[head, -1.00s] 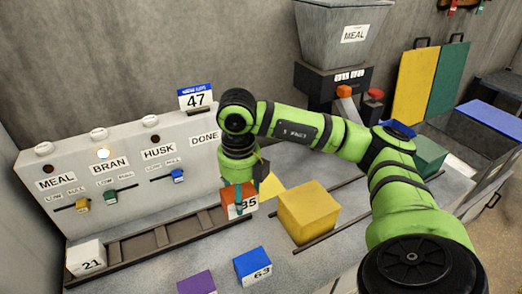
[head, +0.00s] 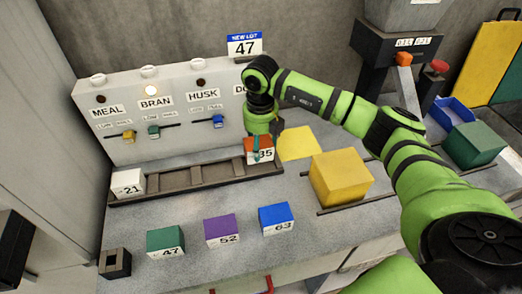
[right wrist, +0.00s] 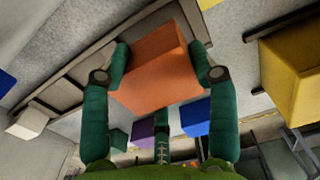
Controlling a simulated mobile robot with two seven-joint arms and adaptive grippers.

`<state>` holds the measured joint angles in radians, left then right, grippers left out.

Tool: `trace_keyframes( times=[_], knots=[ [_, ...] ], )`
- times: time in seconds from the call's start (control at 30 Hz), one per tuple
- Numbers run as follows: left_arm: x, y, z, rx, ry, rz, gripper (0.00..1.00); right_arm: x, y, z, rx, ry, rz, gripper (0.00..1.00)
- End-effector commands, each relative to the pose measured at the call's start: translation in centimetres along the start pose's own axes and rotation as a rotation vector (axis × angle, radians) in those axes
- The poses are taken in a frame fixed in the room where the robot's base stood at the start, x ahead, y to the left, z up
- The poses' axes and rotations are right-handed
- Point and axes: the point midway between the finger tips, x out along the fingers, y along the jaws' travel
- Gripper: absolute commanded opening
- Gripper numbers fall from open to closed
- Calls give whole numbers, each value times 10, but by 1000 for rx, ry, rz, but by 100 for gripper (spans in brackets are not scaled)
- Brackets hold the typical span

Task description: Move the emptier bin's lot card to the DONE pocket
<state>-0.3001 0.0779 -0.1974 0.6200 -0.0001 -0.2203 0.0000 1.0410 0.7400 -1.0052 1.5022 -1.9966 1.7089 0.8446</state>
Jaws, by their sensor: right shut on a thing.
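My right gripper (head: 262,143) is shut on an orange block-like lot card (head: 258,155) marked 35 or 85. The card is at the right end of the long rack (head: 190,184), below the partly hidden DONE label (head: 240,90); I cannot tell whether it rests in the rack. In the right wrist view the orange card (right wrist: 158,65) sits between both green fingers. A white card (head: 127,183) marked 21 is at the rack's left end. The panel has MEAL, BRAN and HUSK sliders with yellow (head: 128,136), green (head: 153,131) and blue (head: 218,121) knobs. My left gripper is not in view.
Green (head: 164,243), purple (head: 220,231) and blue (head: 275,218) numbered blocks stand in front of the rack, with a dark hollow block (head: 115,263). A large yellow block (head: 340,177) stands to the right. The lamp (head: 151,91) above BRAN is lit.

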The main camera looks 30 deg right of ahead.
Motion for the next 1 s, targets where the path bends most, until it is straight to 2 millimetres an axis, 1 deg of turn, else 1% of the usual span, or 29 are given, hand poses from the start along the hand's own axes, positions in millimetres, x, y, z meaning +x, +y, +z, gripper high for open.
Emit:
trace_keyframes(
  times=[0.1, 0.2, 0.3, 0.67, 0.7, 0.73, 0.77, 1.0],
  knots=[
    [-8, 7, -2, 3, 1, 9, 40, 13, 0, -1, 0, 5, -2, 24],
    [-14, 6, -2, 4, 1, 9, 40, 28, 0, -2, 2, 4, -2, 24],
    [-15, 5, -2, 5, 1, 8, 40, 38, 0, -2, 0, 2, 0, 24],
    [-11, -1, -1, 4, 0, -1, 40, 44, 0, -1, 0, 0, 0, 24],
    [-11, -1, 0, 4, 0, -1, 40, 44, 0, -1, 0, 0, 0, 64],
    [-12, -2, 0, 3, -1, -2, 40, 43, 0, -1, 0, 0, 0, 76],
    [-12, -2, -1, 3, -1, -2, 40, 43, 0, -1, 0, 0, 0, 84],
    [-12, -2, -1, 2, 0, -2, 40, 43, 0, -1, 1, 1, 0, 84]
  ],
)
